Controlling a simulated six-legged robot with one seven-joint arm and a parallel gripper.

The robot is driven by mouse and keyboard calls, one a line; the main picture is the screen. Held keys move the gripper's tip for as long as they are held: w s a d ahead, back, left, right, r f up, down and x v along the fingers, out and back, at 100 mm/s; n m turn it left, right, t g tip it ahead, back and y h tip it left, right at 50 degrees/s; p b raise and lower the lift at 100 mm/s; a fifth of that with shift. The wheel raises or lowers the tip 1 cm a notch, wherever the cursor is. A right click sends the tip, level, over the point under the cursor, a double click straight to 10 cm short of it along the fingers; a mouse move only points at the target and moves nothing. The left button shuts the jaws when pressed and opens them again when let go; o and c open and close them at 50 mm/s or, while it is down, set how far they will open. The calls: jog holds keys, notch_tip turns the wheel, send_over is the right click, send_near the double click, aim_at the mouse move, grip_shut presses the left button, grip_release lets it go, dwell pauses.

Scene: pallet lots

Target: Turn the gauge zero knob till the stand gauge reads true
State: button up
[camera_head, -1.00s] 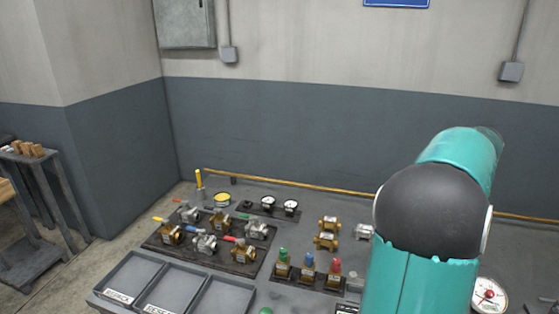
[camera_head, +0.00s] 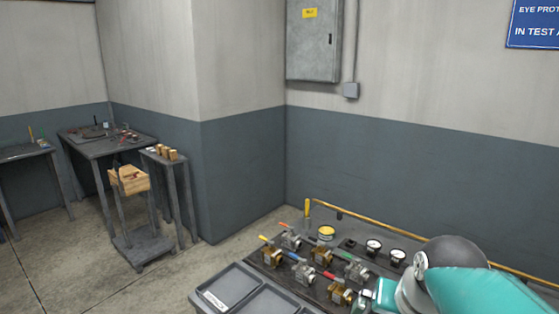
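Two small white-faced dial gauges stand on a dark plate at the back of the bench, a left one (camera_head: 373,246) and a right one (camera_head: 397,256). Their needles are too small to read. A small dark round piece (camera_head: 350,243) lies left of them; I cannot tell if it is a knob. The larger white gauge with a red centre is outside this view, and no zero knob can be made out. My teal and grey arm crosses the lower right, in front of the bench. My gripper's fingers do not show.
Several valves with coloured handles (camera_head: 325,255) sit on a dark board. Grey trays (camera_head: 236,286) lie at the bench's front left. A yellow pipe (camera_head: 440,247) runs along the wall. A grey cabinet (camera_head: 313,42) hangs above. A small stand (camera_head: 172,160) is at left, with open floor between.

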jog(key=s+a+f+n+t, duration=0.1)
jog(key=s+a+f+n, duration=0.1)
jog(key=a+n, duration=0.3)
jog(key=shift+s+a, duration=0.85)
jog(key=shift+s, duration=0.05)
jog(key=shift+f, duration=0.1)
